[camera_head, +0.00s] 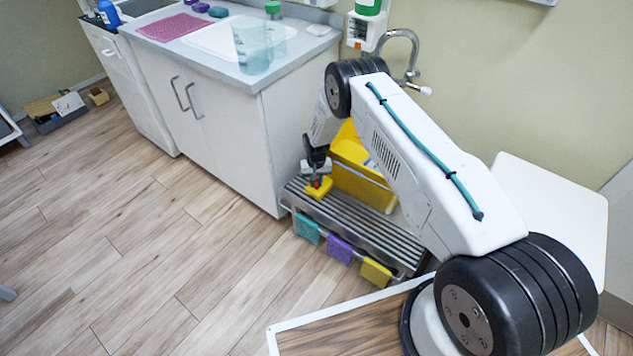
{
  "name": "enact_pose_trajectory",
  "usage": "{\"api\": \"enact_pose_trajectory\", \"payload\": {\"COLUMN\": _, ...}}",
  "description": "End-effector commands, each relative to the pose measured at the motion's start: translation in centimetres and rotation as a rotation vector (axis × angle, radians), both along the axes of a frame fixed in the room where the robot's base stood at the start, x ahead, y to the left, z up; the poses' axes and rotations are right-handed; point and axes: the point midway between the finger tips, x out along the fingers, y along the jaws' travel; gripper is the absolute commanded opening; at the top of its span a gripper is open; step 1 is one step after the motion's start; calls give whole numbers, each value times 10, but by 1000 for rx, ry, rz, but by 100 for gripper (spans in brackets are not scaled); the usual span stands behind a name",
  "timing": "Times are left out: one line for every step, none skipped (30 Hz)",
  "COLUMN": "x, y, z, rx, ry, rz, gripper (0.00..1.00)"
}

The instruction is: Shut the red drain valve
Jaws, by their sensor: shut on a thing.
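The red drain valve (317,184) shows as a small red spot on top of a yellow block-like piece (321,191). They sit at the left end of a slatted metal rack. My gripper (317,177) points down on the red part from above, its dark fingers closed around it. The fingers and their small size in the picture hide most of the valve, so I cannot tell which way its handle is turned.
A yellow bin (362,178) stands on the metal rack (375,233), close right of my gripper. Teal (307,228), purple (339,248) and yellow (376,271) cloths hang along its front. A white cabinet (215,125) stands close left. The wooden floor (140,240) in front is clear.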

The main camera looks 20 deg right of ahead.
Motion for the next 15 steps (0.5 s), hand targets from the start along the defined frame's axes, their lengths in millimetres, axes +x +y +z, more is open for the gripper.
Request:
{"api": "enact_pose_trajectory", "payload": {"x": 0, "y": 0, "z": 0, "rx": 0, "ry": 1, "rz": 43, "gripper": 0}}
{"api": "enact_pose_trajectory", "payload": {"x": 0, "y": 0, "z": 0, "rx": 0, "ry": 1, "rz": 71, "gripper": 0}}
{"api": "enact_pose_trajectory", "payload": {"x": 0, "y": 0, "z": 0, "rx": 0, "ry": 1, "rz": 109, "gripper": 0}}
{"api": "enact_pose_trajectory", "payload": {"x": 0, "y": 0, "z": 0, "rx": 0, "ry": 1, "rz": 138, "gripper": 0}}
{"api": "enact_pose_trajectory", "payload": {"x": 0, "y": 0, "z": 0, "rx": 0, "ry": 1, "rz": 166, "gripper": 0}}
{"api": "enact_pose_trajectory", "payload": {"x": 0, "y": 0, "z": 0, "rx": 0, "ry": 1, "rz": 204, "gripper": 0}}
{"api": "enact_pose_trajectory", "payload": {"x": 0, "y": 0, "z": 0, "rx": 0, "ry": 1, "rz": 233, "gripper": 0}}
{"api": "enact_pose_trajectory", "payload": {"x": 0, "y": 0, "z": 0, "rx": 0, "ry": 1, "rz": 261, "gripper": 0}}
{"api": "enact_pose_trajectory", "payload": {"x": 0, "y": 0, "z": 0, "rx": 0, "ry": 1, "rz": 299, "gripper": 0}}
{"api": "enact_pose_trajectory", "payload": {"x": 0, "y": 0, "z": 0, "rx": 0, "ry": 1, "rz": 327, "gripper": 0}}
{"api": "enact_pose_trajectory", "payload": {"x": 0, "y": 0, "z": 0, "rx": 0, "ry": 1, "rz": 356, "gripper": 0}}
{"api": "enact_pose_trajectory", "payload": {"x": 0, "y": 0, "z": 0, "rx": 0, "ry": 1, "rz": 394, "gripper": 0}}
{"api": "enact_pose_trajectory", "payload": {"x": 0, "y": 0, "z": 0, "rx": 0, "ry": 1, "rz": 422, "gripper": 0}}
{"api": "enact_pose_trajectory", "payload": {"x": 0, "y": 0, "z": 0, "rx": 0, "ry": 1, "rz": 451, "gripper": 0}}
{"api": "enact_pose_trajectory", "payload": {"x": 0, "y": 0, "z": 0, "rx": 0, "ry": 1, "rz": 488, "gripper": 0}}
